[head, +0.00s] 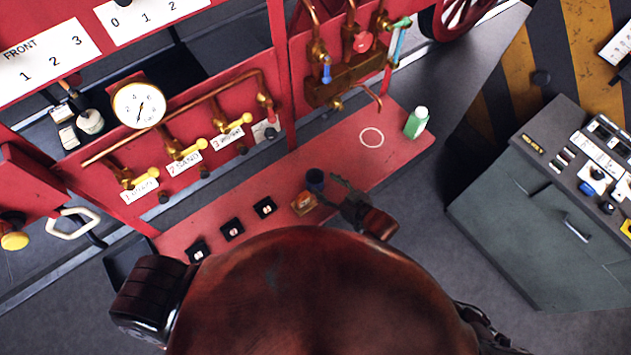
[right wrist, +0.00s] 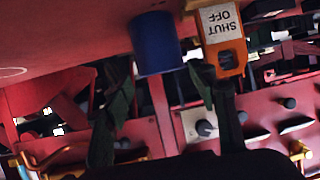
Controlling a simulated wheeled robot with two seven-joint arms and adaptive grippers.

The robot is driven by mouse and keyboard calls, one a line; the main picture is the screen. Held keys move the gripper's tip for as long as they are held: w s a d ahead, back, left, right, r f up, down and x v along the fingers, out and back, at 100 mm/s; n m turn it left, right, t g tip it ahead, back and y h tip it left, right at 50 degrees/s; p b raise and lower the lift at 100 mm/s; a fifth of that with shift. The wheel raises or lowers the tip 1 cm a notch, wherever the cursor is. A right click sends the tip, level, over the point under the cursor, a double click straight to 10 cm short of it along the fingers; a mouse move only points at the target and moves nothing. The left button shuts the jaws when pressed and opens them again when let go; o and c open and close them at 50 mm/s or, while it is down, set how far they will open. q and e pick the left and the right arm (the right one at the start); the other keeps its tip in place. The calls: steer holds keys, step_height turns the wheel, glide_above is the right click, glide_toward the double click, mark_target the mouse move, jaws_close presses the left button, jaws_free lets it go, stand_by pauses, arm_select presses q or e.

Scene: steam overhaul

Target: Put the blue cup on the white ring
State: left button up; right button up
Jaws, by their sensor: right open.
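The blue cup (head: 315,180) stands on the red shelf, left of my right gripper (head: 341,190). In the right wrist view the blue cup (right wrist: 156,44) lines up with the gap between the two fingertips of the open right gripper (right wrist: 160,82). The gripper is not closed on it. I cannot tell how far the fingers reach around it. The white ring (head: 371,138) lies flat and empty on the shelf, further right and back. Part of the ring (right wrist: 12,72) shows at the left edge of the right wrist view. My left gripper is not in view.
An orange block with a "SHUT OFF" label (right wrist: 225,42) sits close beside the cup; it also shows in the head view (head: 303,203). A green bottle (head: 416,123) stands right of the ring. Pipes and valves (head: 185,150) line the red panel behind. The shelf (head: 345,155) between cup and ring is clear.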

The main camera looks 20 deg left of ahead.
mark_target(309, 173)
steer(key=x, duration=0.6)
steer(key=shift+w+a+f+p, duration=0.1)
steer(key=shift+a+p, duration=0.25)
steer(key=shift+p, duration=0.05)
steer(key=shift+c, duration=0.3)
steer(key=c, duration=0.9)
